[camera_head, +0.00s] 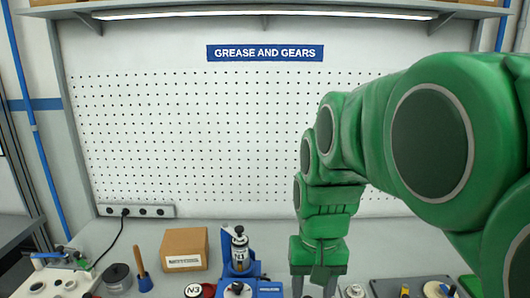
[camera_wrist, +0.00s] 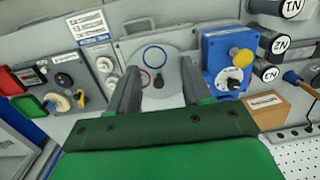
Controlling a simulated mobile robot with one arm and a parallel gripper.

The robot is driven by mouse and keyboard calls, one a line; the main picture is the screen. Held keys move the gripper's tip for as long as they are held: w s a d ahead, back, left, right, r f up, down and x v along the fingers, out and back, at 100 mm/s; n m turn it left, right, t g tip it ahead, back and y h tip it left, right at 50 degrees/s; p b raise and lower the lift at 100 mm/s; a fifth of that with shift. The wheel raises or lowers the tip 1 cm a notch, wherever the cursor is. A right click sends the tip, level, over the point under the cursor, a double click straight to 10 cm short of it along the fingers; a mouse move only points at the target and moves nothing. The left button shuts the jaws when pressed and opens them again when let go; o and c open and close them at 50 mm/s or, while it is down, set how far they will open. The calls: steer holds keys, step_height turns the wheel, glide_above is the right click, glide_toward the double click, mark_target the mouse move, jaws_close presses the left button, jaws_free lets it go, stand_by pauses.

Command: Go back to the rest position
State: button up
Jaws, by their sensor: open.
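My green arm reaches in from the right in the head view and bends down over the bench. My gripper (camera_head: 316,290) points down at the bottom of that view, its tips cut off by the edge. In the wrist view my gripper (camera_wrist: 160,74) shows two grey fingers spread apart with nothing held between them. Beyond them is a grey panel (camera_wrist: 178,60) with a dark knob, a red ring and a blue ring. The fingers seem apart from the panel, though the gap is hard to judge.
A blue device (camera_head: 240,262) stands left of my gripper, with a cardboard box (camera_head: 184,249) and a wooden-handled tool (camera_head: 143,280) further left. A grey control box (camera_head: 405,288) is at right. The pegboard wall (camera_head: 200,130) closes off the back. Labelled cylinders (camera_wrist: 271,42) stand near the blue device.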

steer(key=s+d+f, duration=0.3)
steer(key=s, duration=0.5)
steer(key=s+d+f+g, duration=0.1)
steer(key=s+d+f, duration=0.2)
steer(key=s, duration=0.5)
steer(key=shift+s+d, duration=0.15)
steer(key=shift+s, duration=0.15)
steer(key=shift+c, duration=0.3)
